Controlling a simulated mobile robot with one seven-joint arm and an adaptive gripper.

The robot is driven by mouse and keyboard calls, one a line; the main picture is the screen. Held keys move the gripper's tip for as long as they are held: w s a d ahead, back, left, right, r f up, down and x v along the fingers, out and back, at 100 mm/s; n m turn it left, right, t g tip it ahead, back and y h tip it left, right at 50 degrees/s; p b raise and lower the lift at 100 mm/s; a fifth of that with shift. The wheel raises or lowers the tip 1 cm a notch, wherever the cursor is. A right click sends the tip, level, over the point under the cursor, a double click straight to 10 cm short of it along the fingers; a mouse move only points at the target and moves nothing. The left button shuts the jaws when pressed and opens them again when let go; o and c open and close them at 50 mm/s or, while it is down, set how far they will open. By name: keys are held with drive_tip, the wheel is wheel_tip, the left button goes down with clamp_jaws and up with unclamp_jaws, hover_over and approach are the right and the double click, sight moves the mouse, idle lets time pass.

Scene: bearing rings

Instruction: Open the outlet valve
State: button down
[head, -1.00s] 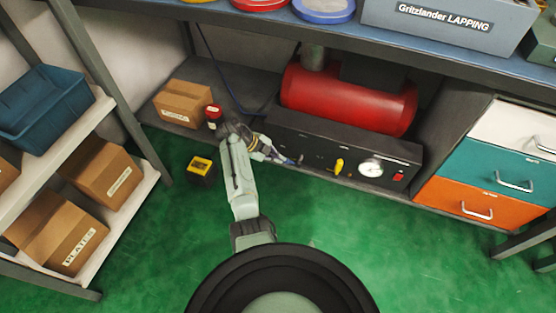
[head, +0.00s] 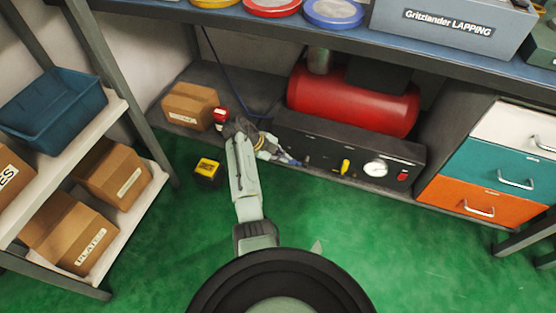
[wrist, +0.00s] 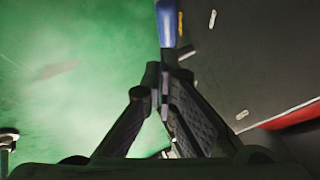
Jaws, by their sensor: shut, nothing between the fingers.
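A black control panel (head: 330,147) stands in front of the red compressor tank (head: 350,102) under the bench. It carries a yellow handle (head: 345,166), a round white gauge (head: 376,169) and a red switch (head: 403,175). A blue handle (head: 289,161) shows at the panel's left part, beside my gripper (head: 279,155). I cannot tell from labels which handle is the outlet valve. In the wrist view my gripper (wrist: 162,80) is shut, with its fingertips together. The blue handle (wrist: 167,25) lies right at the fingertips; whether they touch is unclear.
A red-capped jar (head: 221,117) and a cardboard box (head: 190,105) stand left of my arm. A yellow-and-black block (head: 208,171) sits on the green floor (head: 340,220). Shelving stands at left, a drawer unit (head: 485,160) at right. The floor before the panel is clear.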

drive_tip(key=a+f+v, duration=0.1)
drive_tip(key=v, duration=0.9)
drive_tip(key=shift+a+r, duration=0.15)
drive_tip(key=shift+a, duration=0.1)
